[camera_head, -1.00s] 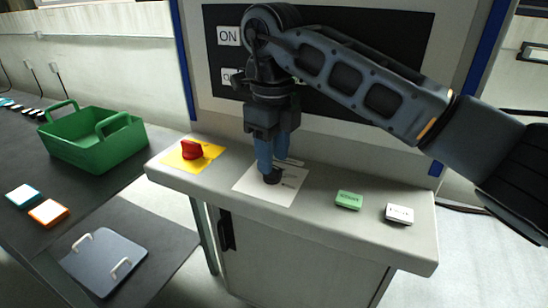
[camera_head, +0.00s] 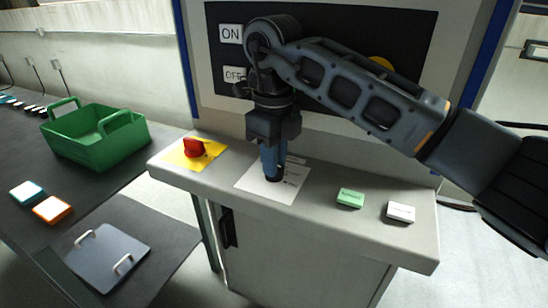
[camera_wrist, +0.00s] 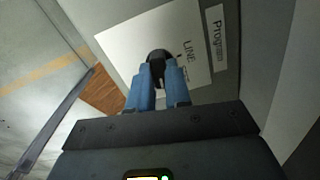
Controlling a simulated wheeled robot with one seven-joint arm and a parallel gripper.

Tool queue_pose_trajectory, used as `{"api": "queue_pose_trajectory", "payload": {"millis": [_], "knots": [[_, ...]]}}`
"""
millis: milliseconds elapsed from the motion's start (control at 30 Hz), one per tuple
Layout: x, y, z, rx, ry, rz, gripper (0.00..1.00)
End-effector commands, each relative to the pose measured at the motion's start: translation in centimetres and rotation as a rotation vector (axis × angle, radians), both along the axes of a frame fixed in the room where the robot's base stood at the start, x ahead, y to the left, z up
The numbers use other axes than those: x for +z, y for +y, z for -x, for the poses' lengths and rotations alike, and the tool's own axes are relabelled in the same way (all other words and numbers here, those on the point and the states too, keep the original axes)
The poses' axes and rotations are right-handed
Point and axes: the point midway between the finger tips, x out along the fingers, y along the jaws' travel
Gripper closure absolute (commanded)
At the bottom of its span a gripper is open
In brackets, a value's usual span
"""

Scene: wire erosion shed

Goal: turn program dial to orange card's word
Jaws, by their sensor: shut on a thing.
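The black program dial (camera_wrist: 157,58) sits on a white plate (camera_wrist: 115,42) on the machine's ledge; the word "LINE" is legible on that plate in the wrist view. A label reading "Program" (camera_wrist: 216,40) lies beside it. My gripper (camera_head: 273,172) points down over the plate, with its blue fingers shut on the dial, which they mostly hide in the head view. The orange card (camera_head: 53,209) lies on the dark table at the left; its word is too small to read. The dial's pointer direction is not clear.
A red knob (camera_head: 194,147) stands on a yellow plate left of the dial. A green block (camera_head: 350,198) and a white block (camera_head: 400,211) sit on the ledge to the right.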

Motion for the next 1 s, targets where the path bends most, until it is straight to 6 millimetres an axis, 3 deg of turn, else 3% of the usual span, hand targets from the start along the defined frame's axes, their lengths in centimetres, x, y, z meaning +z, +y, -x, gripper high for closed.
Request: {"api": "queue_pose_trajectory", "payload": {"millis": [467,1000], "knots": [[-0.04,-0.02,-0.03,0.078,-0.001,0.002,1.0],[-0.1,-0.07,-0.1,0.536,-0.003,0.003,1.0]]}}
